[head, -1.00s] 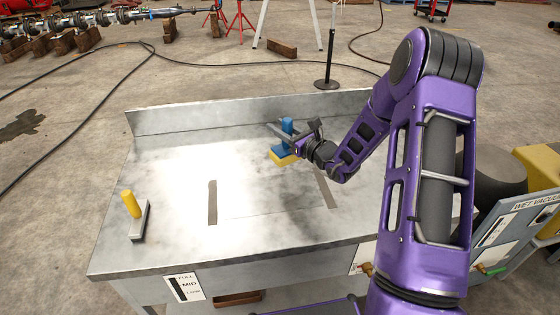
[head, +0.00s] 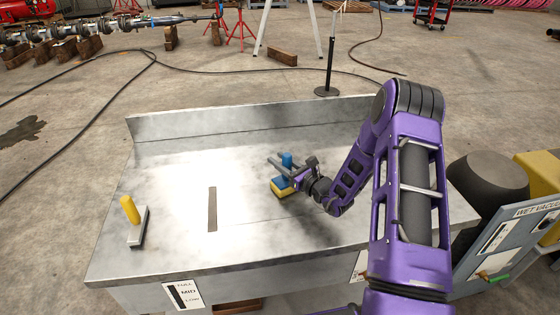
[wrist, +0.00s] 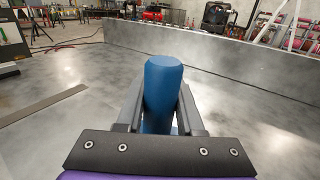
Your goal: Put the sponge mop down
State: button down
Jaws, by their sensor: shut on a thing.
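The sponge mop has a blue handle (head: 287,160) and a yellow sponge (head: 283,192) under a blue block. It is upright over the metal table (head: 160,190), right of its middle. My gripper (head: 281,170) is shut on the handle, with a finger on either side of it. In the wrist view the blue handle (wrist: 163,90) stands between the two grey fingers (wrist: 160,118). The sponge is hidden there by my gripper. I cannot tell whether the sponge touches the table top.
A scraper-like tool with a yellow handle (head: 130,210) stands on the left of the table. A dark strip (head: 212,208) lies left of the mop. A raised wall (head: 220,119) runs along the back edge. The top between strip and mop is clear.

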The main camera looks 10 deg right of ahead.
jog(key=shift+f, duration=0.15)
jog(key=c, duration=0.5)
grip_release()
jog(key=shift+c, duration=0.2)
jog(key=shift+r, duration=0.25)
jog(key=v, duration=1.2)
jog(key=shift+f, duration=0.15)
